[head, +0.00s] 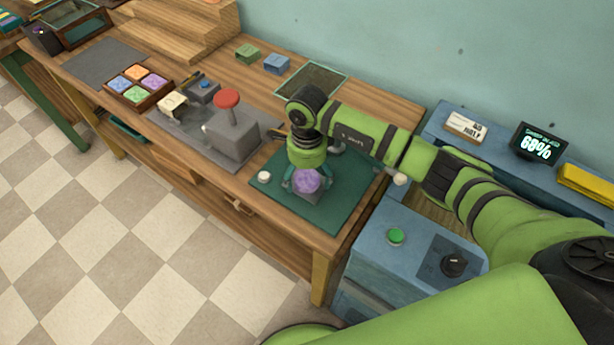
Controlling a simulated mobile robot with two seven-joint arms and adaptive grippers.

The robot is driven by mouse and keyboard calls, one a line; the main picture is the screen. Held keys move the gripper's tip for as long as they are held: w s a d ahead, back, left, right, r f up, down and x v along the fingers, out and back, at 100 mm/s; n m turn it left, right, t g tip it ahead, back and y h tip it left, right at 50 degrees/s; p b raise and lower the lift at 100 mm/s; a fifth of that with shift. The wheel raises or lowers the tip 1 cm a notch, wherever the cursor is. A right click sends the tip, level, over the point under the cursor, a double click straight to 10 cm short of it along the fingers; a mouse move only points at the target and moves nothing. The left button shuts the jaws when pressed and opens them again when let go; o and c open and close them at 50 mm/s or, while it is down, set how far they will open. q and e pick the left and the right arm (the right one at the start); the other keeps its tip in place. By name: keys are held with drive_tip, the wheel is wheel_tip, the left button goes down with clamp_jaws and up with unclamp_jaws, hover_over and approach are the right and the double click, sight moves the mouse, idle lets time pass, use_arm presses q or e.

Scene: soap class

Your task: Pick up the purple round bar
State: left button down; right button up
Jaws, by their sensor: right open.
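The purple round bar (307,181) sits on a small grey block on the dark green mat (338,205), near the right end of the wooden table. My right gripper (307,186) points down over the bar, with its fingers to either side of it. The gripper is open. Whether the fingers touch the bar cannot be told. The gripper body and wrist hide the area behind the bar. My left gripper is not in view.
A grey press with a red knob (227,98) stands left of the mat. A small white knob (264,177) is at the mat's left edge. A tray of coloured square bars (138,87) lies farther left. A blue cabinet with a green button (395,236) adjoins the table at right.

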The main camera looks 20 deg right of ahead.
drive_tip(key=c, duration=1.2)
drive_tip(key=shift+c, duration=0.2)
drive_tip(key=shift+r, duration=0.15)
